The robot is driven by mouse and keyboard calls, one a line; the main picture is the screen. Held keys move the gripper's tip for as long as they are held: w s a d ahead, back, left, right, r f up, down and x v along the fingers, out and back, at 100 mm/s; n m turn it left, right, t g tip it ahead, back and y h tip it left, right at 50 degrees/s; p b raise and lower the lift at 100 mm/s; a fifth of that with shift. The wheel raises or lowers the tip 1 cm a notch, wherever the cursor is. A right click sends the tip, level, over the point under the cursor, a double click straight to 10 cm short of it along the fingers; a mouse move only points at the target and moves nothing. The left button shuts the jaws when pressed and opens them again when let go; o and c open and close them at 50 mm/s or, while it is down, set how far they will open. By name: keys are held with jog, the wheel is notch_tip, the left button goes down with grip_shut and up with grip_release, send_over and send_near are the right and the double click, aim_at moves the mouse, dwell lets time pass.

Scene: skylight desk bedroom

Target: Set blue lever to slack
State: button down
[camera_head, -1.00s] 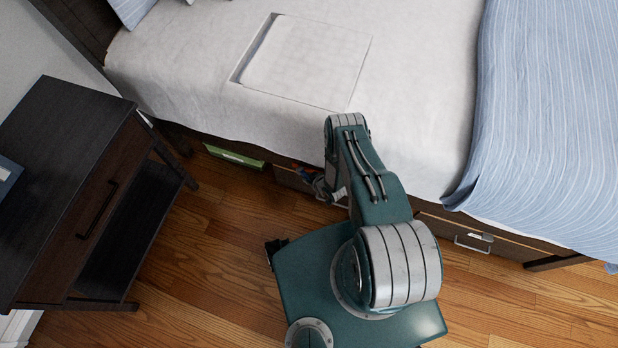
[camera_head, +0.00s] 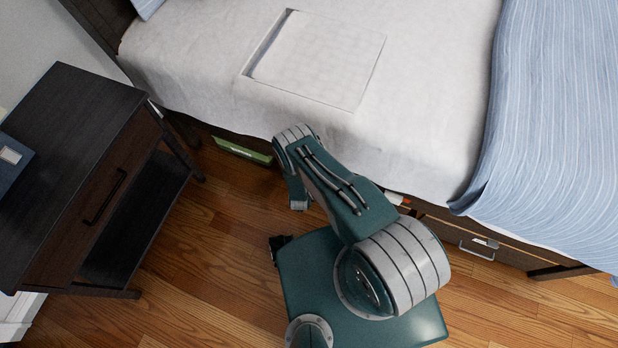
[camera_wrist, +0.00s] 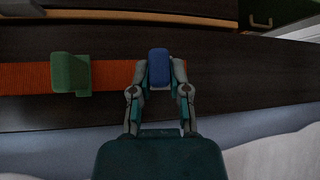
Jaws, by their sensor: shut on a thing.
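In the wrist view the blue lever (camera_wrist: 159,66) is a small rounded block at the right end of an orange strap (camera_wrist: 114,74). My gripper (camera_wrist: 161,76) is shut on it, with one finger on each side. A green block (camera_wrist: 70,73) sits on the strap to the left, apart from my gripper. The strap lies along a dark wooden surface (camera_wrist: 225,70). In the head view my arm reaches toward the bed's lower side; my gripper and the blue lever are hidden there.
The bed (camera_head: 430,90) with a striped blue cover (camera_head: 555,130) fills the upper right. A flat white case (camera_head: 318,60) lies on it. A green item (camera_head: 243,149) is under the bed edge. A dark nightstand (camera_head: 70,130) stands left. Wooden floor (camera_head: 210,260) is clear between.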

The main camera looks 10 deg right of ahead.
jog(key=shift+w+a+m+g+h, duration=0.3)
jog(key=shift+m+h, duration=0.2)
jog(key=shift+m, duration=0.2)
jog(key=shift+w+a+m+g+h, duration=0.1)
jog(key=shift+a+m+g+h, duration=0.1)
jog(key=shift+a+m+h, duration=0.4)
jog(key=shift+d+m, duration=0.15)
jog(key=shift+m, duration=0.15)
jog(key=c, duration=0.6)
grip_release()
jog(key=v, duration=1.2)
jog(key=shift+w, duration=0.1)
